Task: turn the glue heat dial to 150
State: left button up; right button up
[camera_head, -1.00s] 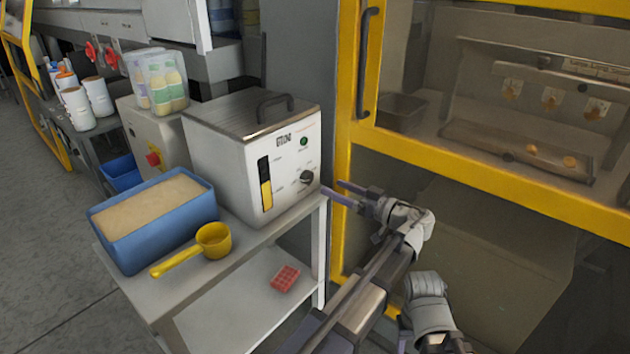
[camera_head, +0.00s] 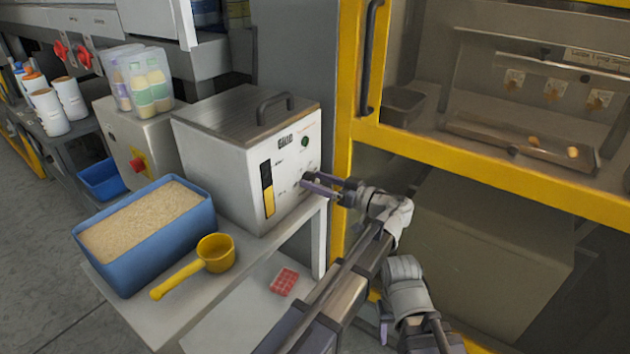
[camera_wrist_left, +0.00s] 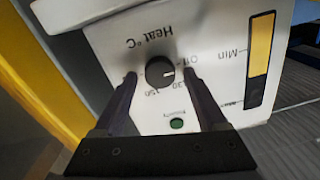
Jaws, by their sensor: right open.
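The glue heat dial (camera_wrist_left: 160,72) is a round black knob on the white front of the glue unit (camera_head: 250,150). The left wrist view shows it upside down under "Heat °C". Its white mark points to the picture's right, between "Off" and a label that seems to read 130; a label like 150 lies beside that. My left gripper (camera_head: 312,184) is at the panel in the head view, its fingers hiding the dial there. In the left wrist view its fingers (camera_wrist_left: 160,78) stand either side of the dial, with gaps showing.
A blue bin of granules (camera_head: 195,228) and a yellow scoop (camera_head: 215,253) share the table (camera_head: 205,295) with the unit. A yellow machine frame (camera_head: 345,190) stands close on the right.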

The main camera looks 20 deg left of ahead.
pick_arm(q)
grip_shut()
dwell(0.4)
jog(key=shift+m, duration=0.3)
jog(key=m, duration=0.5)
jog(key=shift+f+m+b, duration=0.1)
jog(key=shift+m+b, duration=0.2)
jog(key=shift+b, duration=0.05)
jog(key=m, duration=0.6)
jog(key=shift+m+t, duration=0.3)
jog(key=shift+t, duration=0.1)
jog(key=m, duration=0.5)
jog(key=shift+f+m+b, duration=0.1)
jog(key=shift+m+b, duration=0.3)
jog(key=m, duration=0.5)
jog(key=shift+m+t, duration=0.3)
jog(key=shift+m, duration=0.4)
